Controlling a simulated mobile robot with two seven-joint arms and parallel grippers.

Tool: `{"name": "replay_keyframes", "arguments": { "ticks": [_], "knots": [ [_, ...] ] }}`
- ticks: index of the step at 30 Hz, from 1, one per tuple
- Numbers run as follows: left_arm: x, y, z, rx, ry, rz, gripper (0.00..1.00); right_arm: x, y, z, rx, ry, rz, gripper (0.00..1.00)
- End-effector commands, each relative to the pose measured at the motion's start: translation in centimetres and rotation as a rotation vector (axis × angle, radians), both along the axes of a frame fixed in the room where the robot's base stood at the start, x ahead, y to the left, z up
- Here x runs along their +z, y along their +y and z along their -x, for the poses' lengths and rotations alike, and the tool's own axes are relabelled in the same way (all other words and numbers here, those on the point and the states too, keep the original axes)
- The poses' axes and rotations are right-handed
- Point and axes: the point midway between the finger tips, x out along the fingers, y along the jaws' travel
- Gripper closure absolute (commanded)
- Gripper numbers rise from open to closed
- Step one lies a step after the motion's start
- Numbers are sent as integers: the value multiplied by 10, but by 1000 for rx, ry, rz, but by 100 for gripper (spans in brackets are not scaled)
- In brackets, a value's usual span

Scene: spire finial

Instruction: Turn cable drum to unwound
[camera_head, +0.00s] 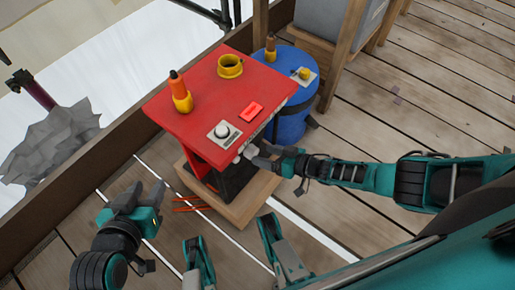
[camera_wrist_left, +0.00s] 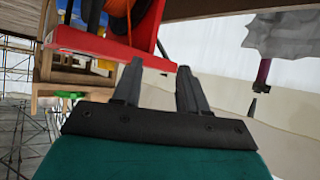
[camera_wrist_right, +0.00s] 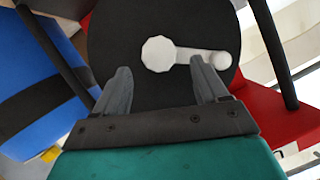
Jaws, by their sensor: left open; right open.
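The cable drum shows in the right wrist view as a black disc (camera_wrist_right: 125,35) with a white crank (camera_wrist_right: 185,55). The crank's arm points right from the hub to a round knob. My right gripper (camera_wrist_right: 161,68) is open in front of the disc; its right fingertip overlaps the crank arm, and I cannot tell whether they touch. In the head view the right gripper (camera_head: 262,156) is beside the white crank (camera_head: 246,152), under the red table's edge. Orange winding on the drum (camera_wrist_left: 119,22) shows in the left wrist view. My left gripper (camera_head: 140,196) is open and empty, left of the stand.
A blue barrel (camera_head: 292,122) stands close behind. A wooden beam (camera_head: 110,140) edges the deck at left.

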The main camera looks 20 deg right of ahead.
Motion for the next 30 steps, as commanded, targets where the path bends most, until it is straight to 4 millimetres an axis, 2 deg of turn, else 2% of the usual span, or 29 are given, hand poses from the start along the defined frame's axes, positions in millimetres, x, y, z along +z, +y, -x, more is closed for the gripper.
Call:
{"name": "replay_keyframes", "arguments": {
  "ticks": [1, 6, 12, 30],
  "knots": [
    [8, 2, 1, 3, 3, -5, 57, 11, -9, 10, -1, 2, 3, 27],
    [5, 10, 8, 16, 21, -21, 57, 22, -32, 35, 1, 2, 1, 27],
    [5, 13, 11, 17, 22, -30, 57, 30, -48, 53, 0, -1, -1, 27],
    [4, 14, 11, 16, 21, -32, 57, 31, -52, 65, -9, 0, 28, 27]
  ]
}}
